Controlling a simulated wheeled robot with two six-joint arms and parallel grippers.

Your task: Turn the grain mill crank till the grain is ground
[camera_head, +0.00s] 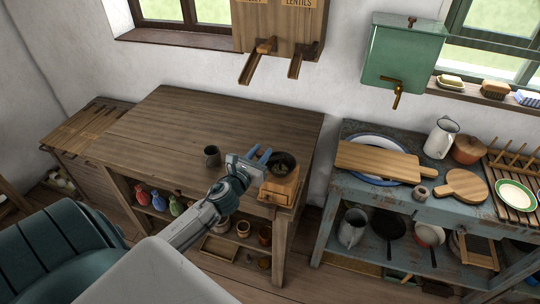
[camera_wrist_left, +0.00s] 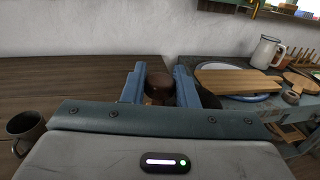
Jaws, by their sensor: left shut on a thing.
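The grain mill (camera_head: 279,188) is a wooden box with a dark round hopper (camera_head: 283,162) on top. It stands at the front right corner of the wooden table. My left gripper (camera_head: 258,157) is at the mill's left side, beside the hopper. In the left wrist view, its blue fingers (camera_wrist_left: 159,84) are shut on a brown rounded knob (camera_wrist_left: 158,90), which looks like the crank's handle. The crank arm is mostly hidden by the gripper. I cannot see how much grain is in the hopper. My right gripper is not in view.
A dark mug (camera_head: 212,156) stands on the wooden table (camera_head: 190,120), left of the gripper. Most of the tabletop is clear. A blue side table (camera_head: 345,180) with boards and a white jug (camera_head: 440,138) stands to the right, across a gap. Wooden dispensers (camera_head: 280,30) hang behind.

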